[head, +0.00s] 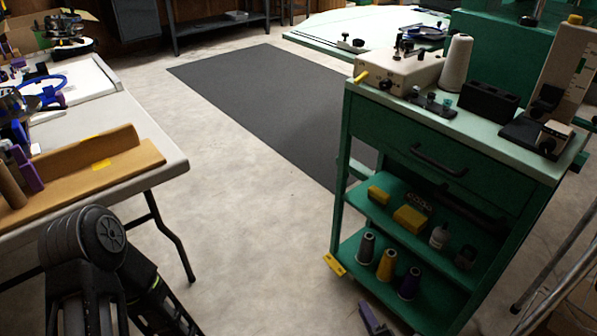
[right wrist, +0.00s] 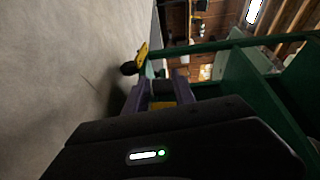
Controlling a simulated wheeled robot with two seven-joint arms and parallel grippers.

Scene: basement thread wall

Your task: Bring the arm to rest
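My right gripper (head: 375,318) shows at the bottom edge of the head view as a purple finger on the floor side of the green cart's lower shelf. In the right wrist view its two purple fingers (right wrist: 161,92) stand apart, so it is open. A small yellow patch shows low between them; I cannot tell what it is. No held object can be made out. A black arm of mine (head: 85,245) fills the lower left of the head view; the left gripper is not in view.
The green cart (head: 440,185) carries a device, a white thread cone (head: 456,62) and several spools (head: 387,264). Its yellow corner piece (head: 334,265) also shows in the right wrist view (right wrist: 142,54). A folding table (head: 160,135) stands left. Floor between is clear, with a dark mat (head: 260,95).

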